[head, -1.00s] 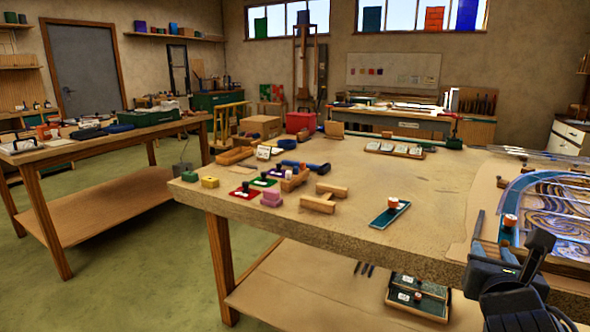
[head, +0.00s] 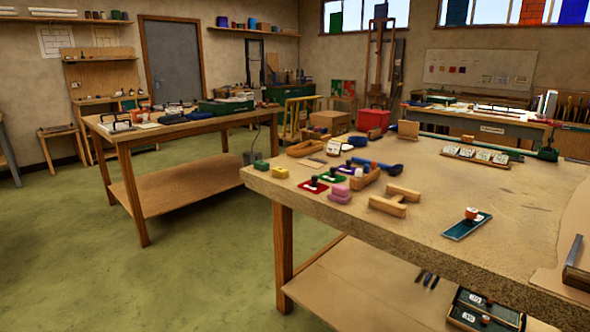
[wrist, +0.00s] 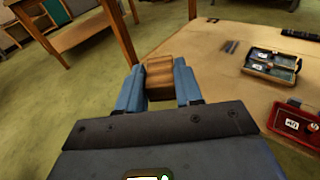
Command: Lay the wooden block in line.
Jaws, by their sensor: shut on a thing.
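My gripper (wrist: 159,92) shows in the wrist view with its two blue fingers shut on a brown wooden block (wrist: 159,72). The block sits between the fingertips, with the floor and a bench's lower shelf behind it. My gripper is out of the head view. In the head view, pale wooden pieces (head: 395,201) lie on the large bench (head: 420,250). Near them are a pink block (head: 340,193), a green block (head: 262,165) and a yellow block (head: 280,172). I cannot tell which line the block belongs to.
Small coloured plates with dark knobs, such as the red one (head: 312,187), lie near the bench's left corner. A second bench (head: 165,132) stands left across open green floor (head: 200,270).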

